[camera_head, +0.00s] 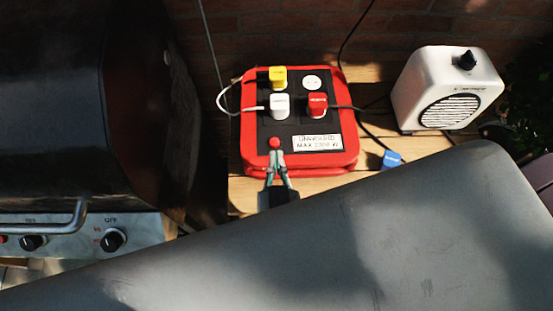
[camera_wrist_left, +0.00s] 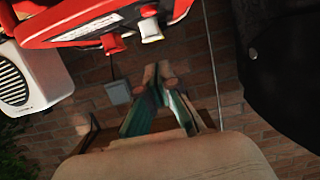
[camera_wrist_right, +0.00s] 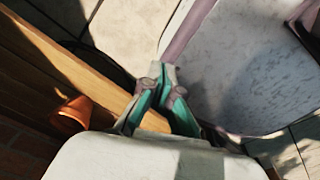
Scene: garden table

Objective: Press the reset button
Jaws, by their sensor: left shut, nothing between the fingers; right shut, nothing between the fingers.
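A red-edged power box (camera_head: 351,156) with a black top lies on the wooden table. A small round red button (camera_head: 274,142) is at its near left corner, left of a white label (camera_head: 317,143). My left gripper (camera_head: 275,158) is shut and empty, its fingertips at the near side of the button in the head view; I cannot tell whether they touch it. The left wrist view shows its closed fingers (camera_wrist_left: 158,75) and the box (camera_wrist_left: 75,28) upside down at the top. My right gripper (camera_wrist_right: 157,82) is shut and empty, away from the box.
Yellow (camera_head: 278,77), white (camera_head: 280,105) and red (camera_head: 317,105) plugs stand in the box. A white heater (camera_head: 448,88) is at the right, a blue plug (camera_head: 392,160) nearer. A black grill (camera_head: 85,110) is at the left. A terracotta pot (camera_wrist_right: 72,115) shows in the right wrist view.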

